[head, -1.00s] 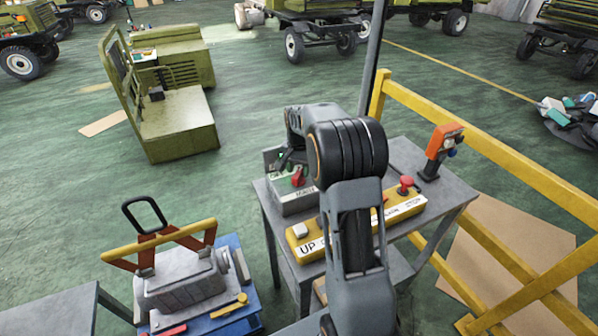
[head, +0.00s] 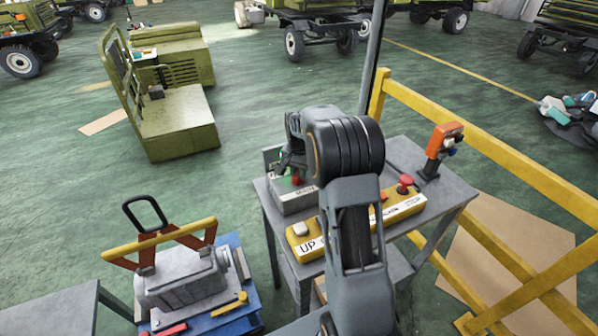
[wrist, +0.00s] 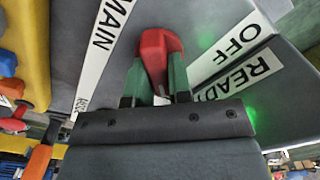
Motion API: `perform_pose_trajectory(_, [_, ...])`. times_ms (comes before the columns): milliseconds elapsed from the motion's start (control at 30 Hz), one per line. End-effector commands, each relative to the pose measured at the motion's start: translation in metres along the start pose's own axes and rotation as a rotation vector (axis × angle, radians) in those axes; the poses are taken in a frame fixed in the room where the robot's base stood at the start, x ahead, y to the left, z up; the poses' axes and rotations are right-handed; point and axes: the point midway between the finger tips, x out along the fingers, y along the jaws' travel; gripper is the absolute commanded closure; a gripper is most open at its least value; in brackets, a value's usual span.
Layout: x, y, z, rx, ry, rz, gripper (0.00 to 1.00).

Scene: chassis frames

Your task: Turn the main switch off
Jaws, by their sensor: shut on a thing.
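The grey switch box (head: 293,204) stands on the left part of the grey metal table, with its red switch handle (head: 297,180) on top. In the wrist view the red handle (wrist: 158,45) sits between the green-tipped fingers of my gripper (wrist: 155,82), which is shut on it. The box face carries the labels MAIN, OFF and READY (wrist: 240,78). Green glows show beside OFF and READY. In the head view my wrist and arm hide part of the box, and my gripper (head: 287,165) shows only partly.
A yellow control box (head: 306,241) marked UP, with a red mushroom button (head: 405,183), lies in front on the table. An orange device (head: 441,140) stands at the right corner. A yellow railing (head: 480,125) runs along the right. A grey machine (head: 180,282) with handles stands left.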

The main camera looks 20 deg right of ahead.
Motion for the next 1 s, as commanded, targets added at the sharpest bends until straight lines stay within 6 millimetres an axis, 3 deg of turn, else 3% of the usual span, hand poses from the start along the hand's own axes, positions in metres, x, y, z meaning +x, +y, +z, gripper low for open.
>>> perform_pose_trajectory(467, [-0.0001,-0.0006,-0.0002,-0.087,0.0,0.0,1.0])
perform_pose_trajectory(1000, [-0.0002,-0.0037,0.0007,-0.569,0.001,0.0,1.0])
